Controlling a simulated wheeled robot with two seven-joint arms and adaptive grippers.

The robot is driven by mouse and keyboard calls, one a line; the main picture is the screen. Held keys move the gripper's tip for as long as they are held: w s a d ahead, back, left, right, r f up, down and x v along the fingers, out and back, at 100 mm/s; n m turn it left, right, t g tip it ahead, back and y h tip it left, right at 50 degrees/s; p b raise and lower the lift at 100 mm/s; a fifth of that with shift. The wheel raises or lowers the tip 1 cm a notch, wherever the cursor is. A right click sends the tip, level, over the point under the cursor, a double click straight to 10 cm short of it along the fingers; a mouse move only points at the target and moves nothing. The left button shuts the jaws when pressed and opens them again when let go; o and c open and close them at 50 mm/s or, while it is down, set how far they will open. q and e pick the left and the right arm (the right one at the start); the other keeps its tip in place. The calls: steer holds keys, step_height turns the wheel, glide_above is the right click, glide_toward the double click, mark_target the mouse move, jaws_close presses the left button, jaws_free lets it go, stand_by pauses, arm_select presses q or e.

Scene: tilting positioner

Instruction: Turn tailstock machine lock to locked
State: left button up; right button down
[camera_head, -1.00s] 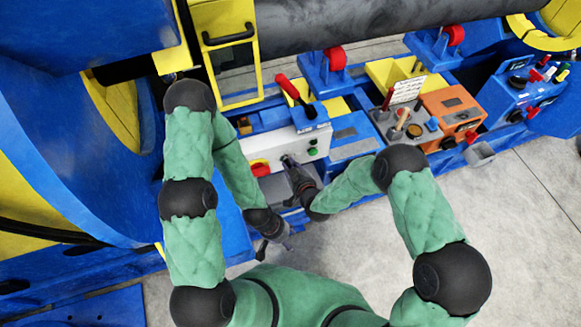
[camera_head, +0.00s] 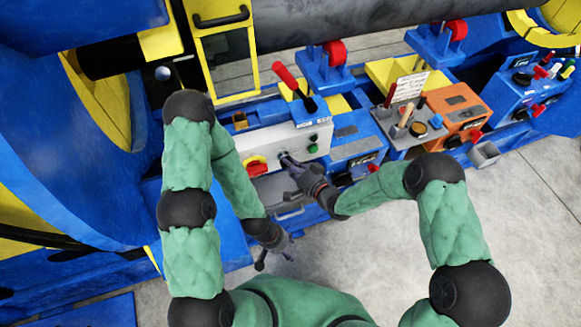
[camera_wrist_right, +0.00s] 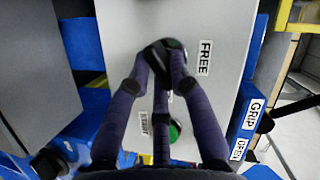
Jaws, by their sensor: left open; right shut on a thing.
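A pale grey control box (camera_head: 310,133) on the blue machine bears a dark round knob (camera_wrist_right: 174,44) next to a FREE label (camera_wrist_right: 204,58). My right gripper (camera_wrist_right: 162,52) is shut on this knob, its fingers around it; they hide most of the knob, so I cannot tell its exact setting. In the head view my right gripper (camera_head: 286,160) reaches the box front from the right. My left gripper (camera_head: 276,254) is open and empty, low in front of the machine and apart from the box.
A red switch on yellow (camera_head: 257,167) sits left of the knob, and a green button (camera_head: 313,148) sits right of it. A red-handled lever (camera_head: 289,79) rises behind the box. An orange box (camera_head: 456,107) stands to the right. The floor (camera_head: 400,265) in front is clear.

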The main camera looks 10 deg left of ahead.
steer(key=m, duration=0.1)
steer(key=m+y+b, duration=0.1)
steer(key=shift+f+m, duration=0.25)
steer(key=shift+m, duration=0.15)
steer(key=shift+w+m+t+y+b, duration=0.1)
steer(key=shift+m+t+y+b, duration=0.3)
steer(key=shift+m+y+b, duration=0.45)
steer(key=shift+m+h, duration=0.25)
steer(key=shift+m, duration=0.1)
steer(key=c, duration=1.1)
jaws_free()
steer(key=v, duration=1.2)
